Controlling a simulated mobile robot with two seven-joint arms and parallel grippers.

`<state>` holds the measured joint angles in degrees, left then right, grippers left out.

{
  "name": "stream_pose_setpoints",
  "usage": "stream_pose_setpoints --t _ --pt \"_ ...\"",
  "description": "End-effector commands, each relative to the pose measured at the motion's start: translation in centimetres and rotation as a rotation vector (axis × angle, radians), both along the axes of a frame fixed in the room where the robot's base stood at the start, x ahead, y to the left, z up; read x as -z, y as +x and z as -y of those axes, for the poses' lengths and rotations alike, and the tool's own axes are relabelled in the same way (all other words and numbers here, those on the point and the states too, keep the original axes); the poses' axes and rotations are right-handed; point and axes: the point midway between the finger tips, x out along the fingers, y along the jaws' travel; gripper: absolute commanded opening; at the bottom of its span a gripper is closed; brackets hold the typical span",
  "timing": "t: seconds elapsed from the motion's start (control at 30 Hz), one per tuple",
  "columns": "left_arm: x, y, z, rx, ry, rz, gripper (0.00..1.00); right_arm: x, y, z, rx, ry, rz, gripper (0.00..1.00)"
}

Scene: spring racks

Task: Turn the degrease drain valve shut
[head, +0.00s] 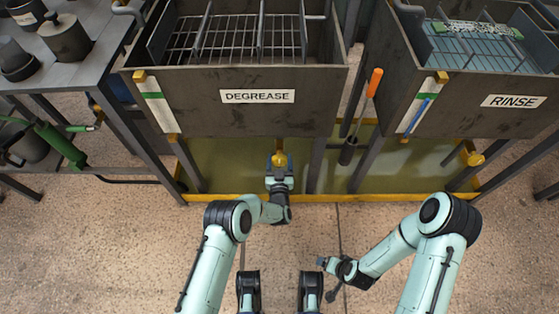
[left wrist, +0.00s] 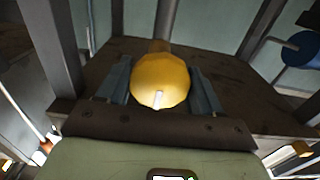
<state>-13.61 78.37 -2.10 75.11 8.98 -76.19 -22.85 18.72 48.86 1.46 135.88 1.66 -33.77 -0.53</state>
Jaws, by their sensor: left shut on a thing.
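The degrease tank (head: 225,112) stands at the back centre with a white DEGREASE label. Its yellow drain valve knob (head: 281,158) is below the tank's front wall, low over the yellow-edged floor tray. My left gripper (head: 279,166) reaches under the tank and is shut on this knob. In the left wrist view, the round, faceted knob (left wrist: 163,70) sits between the two dark fingers, with a small pale mark on its near face. The valve's body behind it is mostly hidden. My right gripper (head: 328,264) is apart from the tanks at the front; its fingers are too small to read.
An orange-handled tool (head: 374,82) is upright between the tanks. Tank legs (head: 316,165) flank the left gripper. A bench (head: 75,75) stands at left. The front floor is clear.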

Motion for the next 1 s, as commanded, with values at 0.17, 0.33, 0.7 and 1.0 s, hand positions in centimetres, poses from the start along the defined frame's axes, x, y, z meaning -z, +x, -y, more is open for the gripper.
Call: stream_pose_setpoints --t 0.17,0.33,0.7,1.0 --pt "0.0 0.0 -0.1 -0.002 0.014 0.0 0.35 0.0 0.0 0.0 0.0 0.0 -0.001 0.89" --pt "0.0 0.0 -0.1 -0.002 0.015 0.0 0.35 0.0 0.0 0.0 0.0 0.0 -0.001 0.89" --pt "0.0 0.0 -0.1 -0.001 0.012 0.0 0.91 0.0 0.0 0.0 0.0 0.0 0.0 0.89" --pt "-0.1 -1.8 0.0 0.001 0.012 -0.003 0.91 -1.1 0.2 -0.3 -0.005 0.005 0.011 0.89"
